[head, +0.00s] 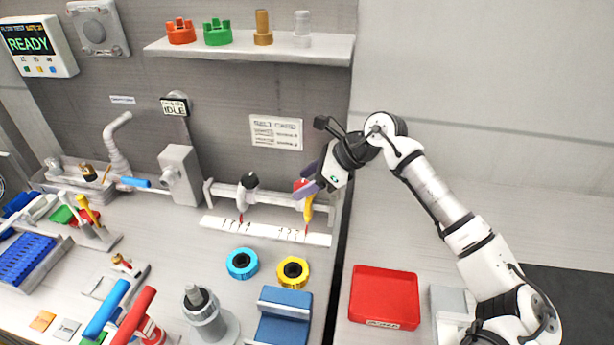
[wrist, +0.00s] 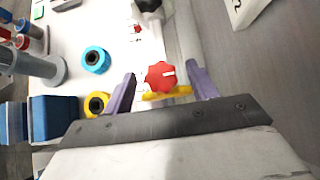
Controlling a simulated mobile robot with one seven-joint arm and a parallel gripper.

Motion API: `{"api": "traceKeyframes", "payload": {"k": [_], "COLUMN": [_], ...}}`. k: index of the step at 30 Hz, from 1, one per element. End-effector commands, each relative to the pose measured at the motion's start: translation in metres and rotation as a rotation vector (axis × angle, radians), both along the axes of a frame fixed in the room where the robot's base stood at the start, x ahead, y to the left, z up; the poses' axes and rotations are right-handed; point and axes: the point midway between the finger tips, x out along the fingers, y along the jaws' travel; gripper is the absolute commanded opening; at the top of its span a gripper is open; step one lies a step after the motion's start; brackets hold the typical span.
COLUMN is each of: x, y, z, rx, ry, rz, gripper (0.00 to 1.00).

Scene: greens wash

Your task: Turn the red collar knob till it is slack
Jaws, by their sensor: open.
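The red collar knob (wrist: 160,76) shows as a lobed red knob with a white mark in the wrist view. It sits on a pale rail with a yellow pointer (wrist: 165,95) under it. In the head view the knob (head: 300,184) is mostly hidden by my gripper, with the yellow pointer (head: 308,208) hanging below. My gripper (wrist: 160,84) is open, with one purple finger on each side of the knob. Both fingers look apart from it. In the head view my gripper (head: 308,182) is at the rail's right end.
A second, black-and-white collar (head: 248,182) with a red-tipped pointer is on the same rail (head: 275,197), left of the knob. A scale strip (head: 262,231) lies below. Blue (head: 242,263) and yellow (head: 292,271) rings and a red tray (head: 384,296) stand in front.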

Motion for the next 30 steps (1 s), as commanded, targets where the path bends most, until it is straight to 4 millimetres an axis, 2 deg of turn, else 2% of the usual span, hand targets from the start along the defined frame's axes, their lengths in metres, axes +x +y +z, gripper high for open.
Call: {"api": "traceKeyframes", "payload": {"k": [8, 18, 19, 30], "x": [0.0001, 0.0002, 0.0002, -0.0009], "y": [0.0012, 0.0009, 0.0008, 0.0004], "z": [-0.0015, -0.0011, -0.001, -0.0063], "rx": [0.0, 0.0, 0.0, -0.002], "ry": [0.0, 0.0, 0.0, -0.005], "rz": [0.0, 0.0, 0.0, -0.073], "gripper": [0.58, 0.15, 0.14, 0.14]}}
